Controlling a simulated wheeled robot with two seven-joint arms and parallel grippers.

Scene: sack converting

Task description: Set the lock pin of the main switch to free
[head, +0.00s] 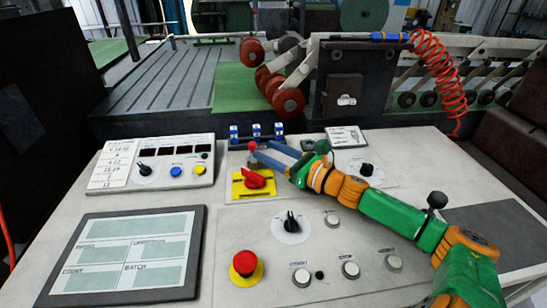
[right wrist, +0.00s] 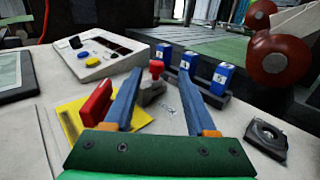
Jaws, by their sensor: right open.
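The main switch is a red rotary handle (head: 254,180) on a yellow plate (head: 238,189). The handle also shows in the right wrist view (right wrist: 96,103), left of my fingers. What looks like the lock pin, a small red knob (head: 252,146) on a grey base, stands just behind the plate. In the right wrist view the red knob (right wrist: 156,68) shows between my two blue fingers, nearer the left one. My right gripper (head: 262,153) is open and reaches in from the right over the plate's back edge. Contact with the pin cannot be told. My left gripper is out of view.
Several blue switches (head: 256,132) stand in a row behind the pin. A sloped meter box (head: 150,162) is at left, a screen (head: 128,254) in front of it. A red mushroom button (head: 245,263) and a black selector (head: 291,222) are at the front.

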